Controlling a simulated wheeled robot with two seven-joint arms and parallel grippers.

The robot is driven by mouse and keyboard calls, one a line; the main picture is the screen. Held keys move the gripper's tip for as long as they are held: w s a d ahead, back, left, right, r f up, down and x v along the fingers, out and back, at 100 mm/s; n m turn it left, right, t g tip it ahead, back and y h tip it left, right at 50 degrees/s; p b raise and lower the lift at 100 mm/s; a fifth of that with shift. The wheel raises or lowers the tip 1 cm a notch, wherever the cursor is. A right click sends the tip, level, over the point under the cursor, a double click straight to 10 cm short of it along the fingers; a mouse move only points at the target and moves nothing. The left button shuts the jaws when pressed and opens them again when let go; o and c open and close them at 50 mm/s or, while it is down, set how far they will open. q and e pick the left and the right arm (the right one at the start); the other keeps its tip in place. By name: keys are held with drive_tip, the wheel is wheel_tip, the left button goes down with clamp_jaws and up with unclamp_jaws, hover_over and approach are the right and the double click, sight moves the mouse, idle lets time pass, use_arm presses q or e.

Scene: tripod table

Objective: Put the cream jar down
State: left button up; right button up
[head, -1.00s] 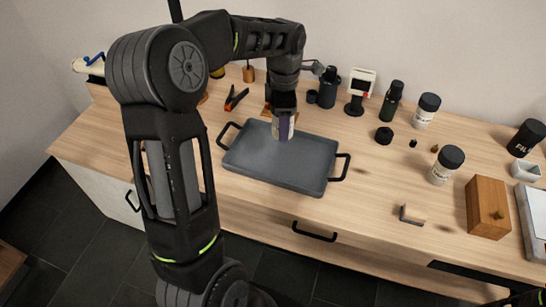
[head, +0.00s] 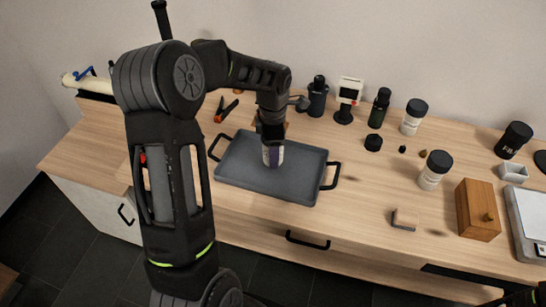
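My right gripper is not in view; only a dark bit of my arm shows at the bottom right corner.
The tray has black handles at both ends and is otherwise empty. Right of it are white jars with black lids (head: 434,170), a wooden box (head: 478,210) and a small block (head: 404,219). Dark bottles (head: 379,108) and a small display (head: 348,100) stand behind. An orange-handled tool (head: 226,110) lies behind left.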

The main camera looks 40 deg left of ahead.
use_arm(q)
drive_tip(key=shift+f, duration=1.55)
drive_tip(key=shift+f, duration=0.2)
drive_tip(key=o, duration=1.4)
drive_tip(key=shift+r, duration=0.1)
wheel_tip(320, 180, up, 12)
drive_tip(key=shift+r+b, duration=0.1)
drive_tip(key=shift+b, duration=0.25)
